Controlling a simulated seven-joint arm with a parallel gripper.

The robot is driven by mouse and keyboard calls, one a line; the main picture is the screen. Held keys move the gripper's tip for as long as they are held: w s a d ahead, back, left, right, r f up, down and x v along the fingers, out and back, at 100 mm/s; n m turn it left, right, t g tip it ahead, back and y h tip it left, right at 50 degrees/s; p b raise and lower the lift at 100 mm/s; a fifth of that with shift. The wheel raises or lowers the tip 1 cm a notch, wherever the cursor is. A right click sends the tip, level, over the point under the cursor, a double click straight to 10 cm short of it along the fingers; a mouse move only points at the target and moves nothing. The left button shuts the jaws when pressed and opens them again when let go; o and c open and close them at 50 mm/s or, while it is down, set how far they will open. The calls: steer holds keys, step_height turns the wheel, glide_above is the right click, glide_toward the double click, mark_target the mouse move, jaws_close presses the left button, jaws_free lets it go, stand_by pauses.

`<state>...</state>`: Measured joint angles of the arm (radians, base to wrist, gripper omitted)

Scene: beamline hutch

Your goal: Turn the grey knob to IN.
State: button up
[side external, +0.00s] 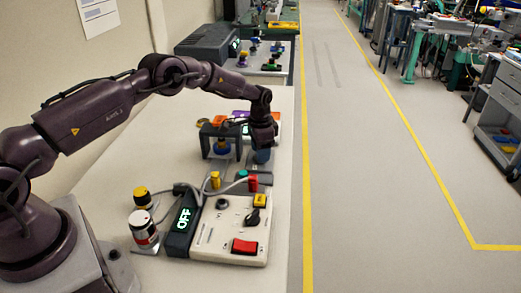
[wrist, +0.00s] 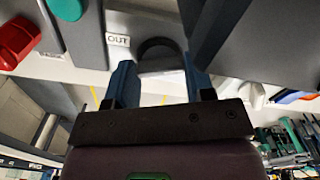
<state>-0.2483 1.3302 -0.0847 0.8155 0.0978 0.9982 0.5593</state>
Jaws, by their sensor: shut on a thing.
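The grey knob (wrist: 158,47) shows in the wrist view between the two blue fingers of my gripper (wrist: 161,84). My gripper is shut on it, with one finger on each side. A white label reading OUT (wrist: 118,40) is just left of the knob. No IN label is readable in either view. In the side external view my gripper (side external: 262,156) points down at the bench, right of a dark arch-shaped frame (side external: 207,145). There the knob is hidden or too small to tell apart from the fingers.
A control box with a red rocker switch (side external: 245,246) and a display reading OFF (side external: 184,219) stands nearer the camera. A red-and-white cylinder (side external: 144,228) is left of it. A red part (wrist: 16,43) and a teal round part (wrist: 68,8) lie left of the knob in the wrist view.

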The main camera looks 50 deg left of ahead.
steer(key=shift+r, duration=0.1)
stand_by(0.3)
steer(key=o, duration=0.9)
step_height(320, 180, up, 13)
steer(key=shift+f, duration=0.1)
